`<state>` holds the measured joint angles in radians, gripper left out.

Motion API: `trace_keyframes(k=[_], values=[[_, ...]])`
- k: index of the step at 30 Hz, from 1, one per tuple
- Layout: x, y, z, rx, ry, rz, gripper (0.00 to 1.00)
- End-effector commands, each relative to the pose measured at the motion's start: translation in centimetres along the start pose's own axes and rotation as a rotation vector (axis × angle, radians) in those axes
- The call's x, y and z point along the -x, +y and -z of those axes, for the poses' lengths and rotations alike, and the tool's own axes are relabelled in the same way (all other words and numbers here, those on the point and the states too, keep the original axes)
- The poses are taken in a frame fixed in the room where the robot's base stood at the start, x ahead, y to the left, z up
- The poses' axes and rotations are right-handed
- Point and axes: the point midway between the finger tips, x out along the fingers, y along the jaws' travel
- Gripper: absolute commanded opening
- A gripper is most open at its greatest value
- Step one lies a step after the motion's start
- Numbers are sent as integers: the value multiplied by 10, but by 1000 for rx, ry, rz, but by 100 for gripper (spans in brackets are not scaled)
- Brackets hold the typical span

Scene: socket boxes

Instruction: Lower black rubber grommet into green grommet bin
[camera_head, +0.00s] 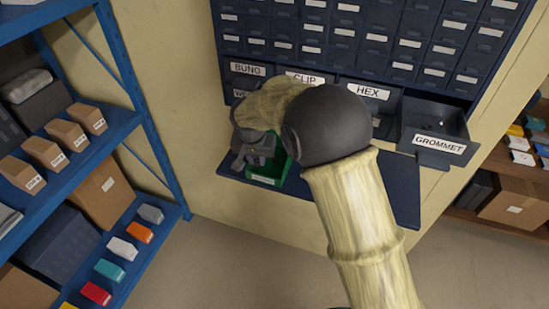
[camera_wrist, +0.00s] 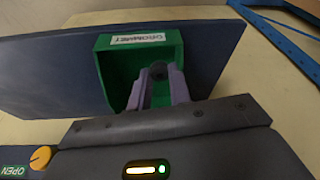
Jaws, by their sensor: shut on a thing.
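The green grommet bin (camera_wrist: 112,77) sits on the dark shelf, its white label along one wall in the wrist view. It also shows in the head view (camera_head: 280,170), partly hidden by my gripper and arm. My gripper (camera_wrist: 159,75) is shut on the black rubber grommet (camera_wrist: 158,70), a small dark round thing between the fingertips. The fingertips and grommet are over or within the bin's opening; their height above its floor cannot be told. In the head view my gripper (camera_head: 245,160) is at the bin's left side, and the grommet is hidden there.
The dark blue shelf (camera_head: 405,195) juts out below a cabinet of small drawers (camera_head: 340,40). An open drawer labelled GROMMET (camera_head: 435,130) sticks out on the right. A blue rack (camera_head: 60,165) with boxes stands on the left. The shelf's right part is bare.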

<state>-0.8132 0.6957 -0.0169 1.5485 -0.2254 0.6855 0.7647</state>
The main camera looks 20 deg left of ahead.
Motion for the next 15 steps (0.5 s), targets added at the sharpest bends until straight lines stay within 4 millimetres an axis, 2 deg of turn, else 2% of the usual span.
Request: trace_keyframes(k=[15], values=[[-7, 0, -2, 0, 0, 0, 0]])
